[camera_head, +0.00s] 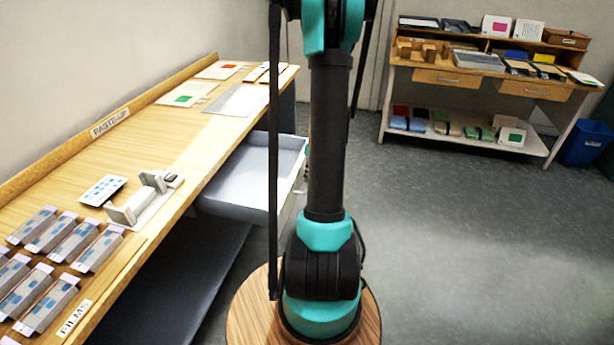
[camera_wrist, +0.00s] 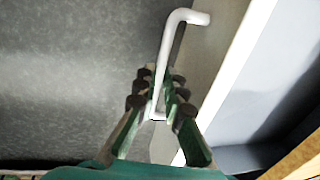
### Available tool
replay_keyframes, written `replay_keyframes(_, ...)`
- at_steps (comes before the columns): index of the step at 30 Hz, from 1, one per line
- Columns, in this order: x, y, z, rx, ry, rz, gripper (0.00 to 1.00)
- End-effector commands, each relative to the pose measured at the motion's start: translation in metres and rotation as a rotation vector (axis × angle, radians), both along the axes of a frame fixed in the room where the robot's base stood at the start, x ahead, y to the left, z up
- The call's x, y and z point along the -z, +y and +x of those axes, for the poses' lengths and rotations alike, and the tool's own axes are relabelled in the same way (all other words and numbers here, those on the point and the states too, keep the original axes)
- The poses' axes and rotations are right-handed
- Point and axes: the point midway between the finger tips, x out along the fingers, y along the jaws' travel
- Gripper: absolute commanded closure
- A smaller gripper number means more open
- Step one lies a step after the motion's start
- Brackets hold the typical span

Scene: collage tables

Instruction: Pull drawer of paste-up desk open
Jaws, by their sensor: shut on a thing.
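The paste-up desk (camera_head: 170,150) runs along the left wall, with a "PASTE-UP" label on its back edge. Its light grey drawer (camera_head: 250,173) stands pulled out from under the desktop, and its empty-looking interior shows. My arm covers part of the drawer's front side in the head view. In the wrist view, the drawer's white rim (camera_wrist: 232,75) and grey interior lie to the right. A pale bar handle (camera_wrist: 172,45) stands off the drawer front. My gripper (camera_wrist: 160,88) is shut on the handle, one finger on each side of it.
On the desk lie several film boxes (camera_head: 75,245), a white device (camera_head: 145,200) and sheets. A dark shelf (camera_head: 180,285) sits below. At the back right stand another table (camera_head: 480,85) with two drawers and a blue bin (camera_head: 586,143). The floor (camera_head: 470,240) to the right is clear.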

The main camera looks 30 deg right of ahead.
Motion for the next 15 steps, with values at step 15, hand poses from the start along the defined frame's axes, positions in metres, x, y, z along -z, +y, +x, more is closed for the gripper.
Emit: replay_keyframes(15, -0.0001, 0.0002, 0.0005, 0.0, 0.0, 0.0, 0.81)
